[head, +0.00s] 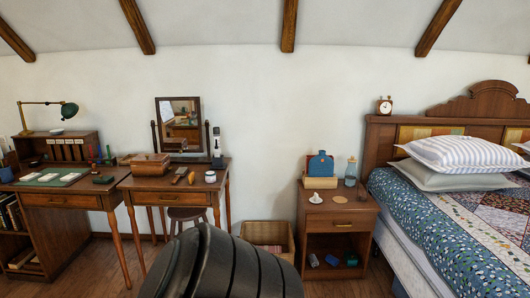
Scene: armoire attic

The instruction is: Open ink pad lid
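A small dark green block, possibly the ink pad (103,179), lies near the right front of the writing desk (75,200) at the left. It is too small in the head view to make out a lid or tell whether it is open. Neither of my grippers is in view.
A dressing table (160,183) with a mirror (180,124) and a wooden box (150,165) stands right of the desk. A basket (267,235), a nightstand (338,219) and a bed (440,215) stand farther right. A stool (187,213) is by the dressing table. Bare floor shows before the desk.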

